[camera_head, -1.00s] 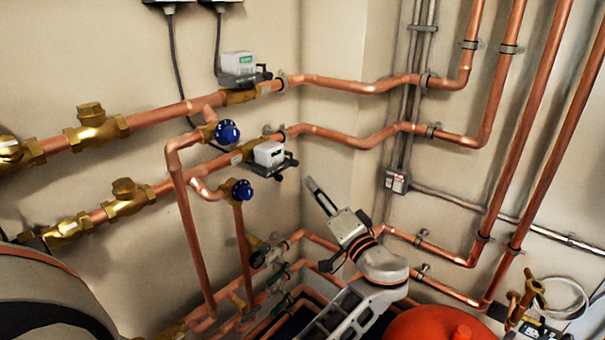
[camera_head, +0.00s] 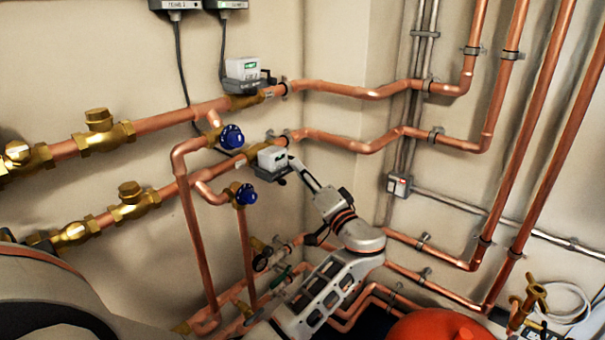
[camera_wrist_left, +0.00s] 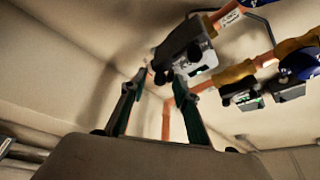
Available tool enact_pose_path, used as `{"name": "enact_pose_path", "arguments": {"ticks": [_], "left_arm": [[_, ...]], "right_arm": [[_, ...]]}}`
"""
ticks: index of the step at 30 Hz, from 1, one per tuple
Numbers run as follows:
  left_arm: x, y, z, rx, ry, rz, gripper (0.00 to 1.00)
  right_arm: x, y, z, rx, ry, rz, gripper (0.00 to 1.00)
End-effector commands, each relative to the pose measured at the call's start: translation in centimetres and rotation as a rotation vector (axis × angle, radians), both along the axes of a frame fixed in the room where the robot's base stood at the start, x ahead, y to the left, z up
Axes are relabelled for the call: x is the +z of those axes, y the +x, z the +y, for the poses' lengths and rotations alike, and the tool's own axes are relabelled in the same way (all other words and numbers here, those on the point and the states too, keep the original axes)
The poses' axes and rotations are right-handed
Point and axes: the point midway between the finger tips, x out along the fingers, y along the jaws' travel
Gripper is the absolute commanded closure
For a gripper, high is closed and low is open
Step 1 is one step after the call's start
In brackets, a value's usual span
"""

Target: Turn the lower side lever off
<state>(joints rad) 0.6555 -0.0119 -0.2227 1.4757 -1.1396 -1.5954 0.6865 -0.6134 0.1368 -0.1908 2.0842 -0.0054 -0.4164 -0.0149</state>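The lower grey-and-white valve actuator (camera_head: 272,158) sits on the lower copper pipe, with a small black lever (camera_head: 281,181) at its side. My left gripper (camera_head: 293,161) points up and left, with its tips close beside the actuator's right side. In the left wrist view, the same actuator (camera_wrist_left: 184,50) is just beyond the fingertips. My left gripper (camera_wrist_left: 159,78) is open there, its two green-and-grey fingers apart. A black knob-like part (camera_wrist_left: 158,77) shows between the tips; I cannot tell whether they touch it. My right gripper is not in view.
The upper actuator (camera_head: 243,76) sits on the pipe above. Blue valve handles (camera_head: 232,137) and (camera_head: 246,194) stand left of the lower actuator. Copper pipes (camera_head: 400,140) run along the walls. A red rounded tank (camera_head: 440,325) is at the bottom right.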

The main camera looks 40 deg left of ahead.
Motion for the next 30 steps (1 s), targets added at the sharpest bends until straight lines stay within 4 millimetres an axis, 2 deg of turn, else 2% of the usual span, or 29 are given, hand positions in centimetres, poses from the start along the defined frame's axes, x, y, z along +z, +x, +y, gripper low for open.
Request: {"name": "enact_pose_path", "arguments": {"ticks": [1, 4, 5, 19, 23, 30], "left_arm": [[0.0, 0.0, 0.0, 0.0, 0.0, 0.0, 0.7], [0.0, 0.0, 0.0, 0.0, 0.0, 0.0, 0.96], [0.0, 0.0, 0.0, 0.0, 0.0, 0.0, 1.0], [0.5, -0.1, -0.1, 0.0, 0.004, 0.059, 1.0], [0.8, -0.1, 0.0, -0.001, 0.01, 0.133, 1.0], [1.3, -0.2, -0.1, -0.002, 0.024, 0.339, 1.0]], "right_arm": [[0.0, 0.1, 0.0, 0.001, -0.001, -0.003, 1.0], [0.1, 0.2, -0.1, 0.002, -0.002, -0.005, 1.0], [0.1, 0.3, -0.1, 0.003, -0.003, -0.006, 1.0], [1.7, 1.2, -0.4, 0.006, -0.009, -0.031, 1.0], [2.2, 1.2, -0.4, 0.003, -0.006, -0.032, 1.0], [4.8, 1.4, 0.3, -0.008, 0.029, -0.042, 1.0]]}}
